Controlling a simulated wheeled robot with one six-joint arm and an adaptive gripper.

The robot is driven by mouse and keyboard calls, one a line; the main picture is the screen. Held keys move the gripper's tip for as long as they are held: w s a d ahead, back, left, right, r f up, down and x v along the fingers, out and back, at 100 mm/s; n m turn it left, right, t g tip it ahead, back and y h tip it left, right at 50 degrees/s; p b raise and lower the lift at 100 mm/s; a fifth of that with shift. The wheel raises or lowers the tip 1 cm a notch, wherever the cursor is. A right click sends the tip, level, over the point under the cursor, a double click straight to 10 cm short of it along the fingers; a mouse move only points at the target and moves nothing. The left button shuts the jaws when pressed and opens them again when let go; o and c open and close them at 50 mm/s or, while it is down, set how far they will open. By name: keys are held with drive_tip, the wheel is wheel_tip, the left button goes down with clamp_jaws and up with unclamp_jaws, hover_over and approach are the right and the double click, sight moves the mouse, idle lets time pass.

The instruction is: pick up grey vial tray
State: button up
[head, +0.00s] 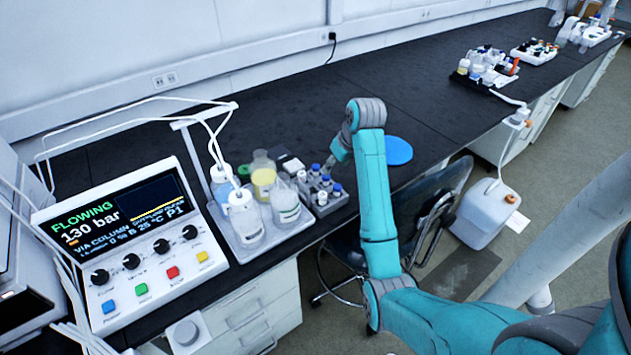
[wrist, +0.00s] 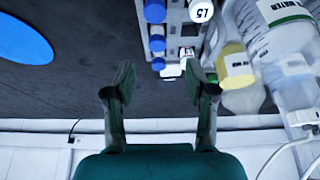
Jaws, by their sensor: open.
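The grey vial tray (head: 329,208) stands on the dark bench right of the bottles in the head view. It holds several small vials with blue or white caps. In the wrist view the tray (wrist: 178,22) is at the top centre, partly cut off by the frame edge, with vials labelled L5. My gripper (head: 336,160) is just behind the tray in the head view, partly hidden by my arm.
Bottles stand on a light tray (head: 235,240) close to the vial tray's left. A blue disc (head: 397,151) lies to the right. A control unit (head: 130,245) is at the left. A chair (head: 430,205) is in front of the bench. Bare bench lies behind.

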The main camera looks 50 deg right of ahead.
sight(328, 177)
drive_tip(key=x, duration=0.4)
drive_tip(key=shift+w+d, duration=0.15)
drive_tip(key=shift+d, duration=0.1)
drive_tip(key=shift+x, duration=3.2)
clamp_jaws()
